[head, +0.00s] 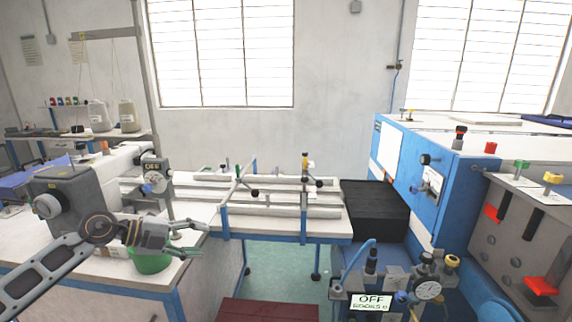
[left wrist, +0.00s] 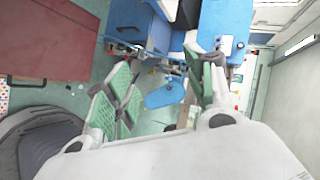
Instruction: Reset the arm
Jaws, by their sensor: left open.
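My left arm comes in from the lower left of the head view. Its gripper (head: 199,238) is open, with nothing between the fingers. My right arm and gripper are not in view.
A grey sewing machine (head: 75,200) stands on the white table (head: 30,243) at left. A clamp-and-rail bench (head: 290,225) is at centre. A blue machine (head: 408,165) and control panel (head: 371,302) are at right.

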